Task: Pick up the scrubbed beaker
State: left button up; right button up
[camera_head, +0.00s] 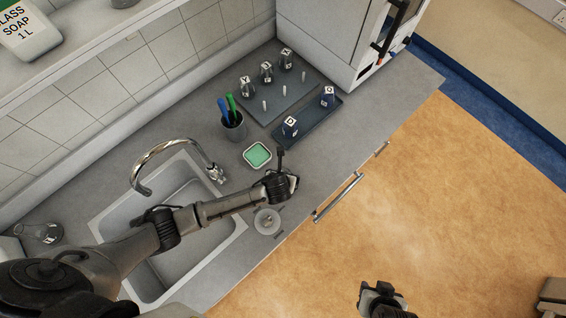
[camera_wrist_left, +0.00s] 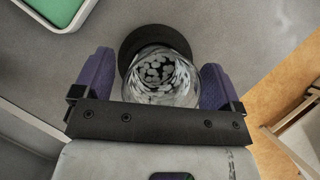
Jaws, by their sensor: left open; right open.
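A clear glass beaker (camera_wrist_left: 160,78) with white specks stands on or over a dark round pad (camera_wrist_left: 148,38) in the left wrist view. My left gripper (camera_wrist_left: 156,84) is open, with its purple fingers on either side of the beaker. Whether they touch the glass I cannot tell. In the head view, my left gripper (camera_head: 281,186) is above the counter right of the sink and hides the beaker. My right gripper (camera_head: 382,298) is open, low in the head view, over the floor and away from the counter.
A green sponge dish (camera_head: 257,155) lies just behind my left gripper. A small round dish (camera_head: 267,221) sits in front of it. The sink (camera_head: 190,232) and its tap (camera_head: 160,150) are left. A pen cup (camera_head: 234,130), a peg board (camera_head: 270,100) and a dark tray (camera_head: 310,122) stand behind.

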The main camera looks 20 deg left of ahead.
pick_arm(q)
jog(key=shift+c, duration=0.4)
jog(key=c, duration=0.9)
jog(key=shift+r, duration=0.1)
jog(key=shift+c, duration=0.2)
